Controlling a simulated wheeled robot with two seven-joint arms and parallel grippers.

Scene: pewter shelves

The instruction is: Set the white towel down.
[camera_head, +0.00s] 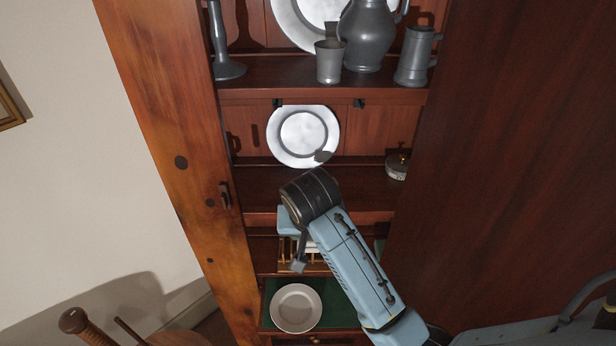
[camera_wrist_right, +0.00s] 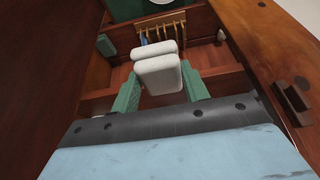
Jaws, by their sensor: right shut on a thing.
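The white towel (camera_wrist_right: 160,72) is a folded, rounded bundle between the green fingers of my right gripper (camera_wrist_right: 161,88), in the right wrist view. My right gripper is shut on it and holds it in front of a wooden shelf compartment. In the head view my right gripper (camera_head: 300,252) reaches into the lower shelves of the cupboard; the towel there is mostly hidden by my arm. I cannot tell whether the towel touches a surface. My left gripper is not in view.
A slatted rack (camera_wrist_right: 163,30) stands behind the towel. A white plate (camera_head: 296,308) lies on the green bottom surface. A pewter plate (camera_head: 303,136) stands on the shelf above, with a small lidded pot (camera_head: 397,166) at right. A pitcher (camera_head: 368,35) and cups fill the top shelf.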

